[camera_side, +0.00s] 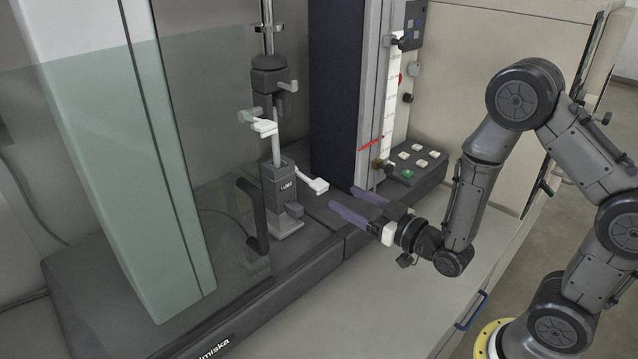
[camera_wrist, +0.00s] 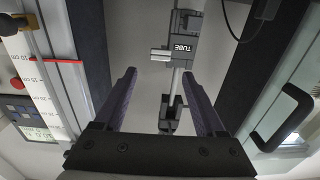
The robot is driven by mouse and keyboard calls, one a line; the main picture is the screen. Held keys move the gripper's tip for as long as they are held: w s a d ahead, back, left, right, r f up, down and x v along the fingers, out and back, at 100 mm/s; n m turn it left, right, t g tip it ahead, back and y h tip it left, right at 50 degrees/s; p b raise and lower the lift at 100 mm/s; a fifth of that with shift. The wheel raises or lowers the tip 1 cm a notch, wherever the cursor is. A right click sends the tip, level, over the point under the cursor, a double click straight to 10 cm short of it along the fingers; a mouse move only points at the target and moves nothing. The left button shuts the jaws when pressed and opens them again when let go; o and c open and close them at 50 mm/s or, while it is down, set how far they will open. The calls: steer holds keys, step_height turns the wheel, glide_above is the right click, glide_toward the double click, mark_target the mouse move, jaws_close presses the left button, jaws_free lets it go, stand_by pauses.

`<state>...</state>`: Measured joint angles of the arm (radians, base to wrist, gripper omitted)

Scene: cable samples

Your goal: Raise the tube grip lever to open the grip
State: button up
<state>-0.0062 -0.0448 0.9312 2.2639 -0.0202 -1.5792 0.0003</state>
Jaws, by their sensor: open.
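The tube grip (camera_side: 279,188) is a grey block marked TUBE on a vertical rod. Its white lever (camera_side: 314,186) sticks out to the right in the side view. In the wrist view the TUBE block (camera_wrist: 183,45) is at top centre and the pale lever (camera_wrist: 160,53) points left from it. My gripper (camera_side: 345,198) has long purple fingers, spread apart with nothing between them. It points at the grip from the right and is apart from the lever. In the wrist view the fingertips (camera_wrist: 159,72) lie either side of the rod's line of sight.
An upper dark clamp (camera_side: 269,80) with another white lever (camera_side: 264,127) sits above. A dark column with a ruler (camera_side: 390,100) and a button panel (camera_side: 415,165) stand behind my gripper. A clear green-tinted guard (camera_side: 110,180) and black handle (camera_side: 257,215) are left.

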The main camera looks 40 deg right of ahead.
mark_target(323, 185)
steer(key=w, duration=0.9)
steer(key=shift+w+a, duration=0.1)
steer(key=shift+w, duration=0.05)
jaws_close()
stand_by(1.1)
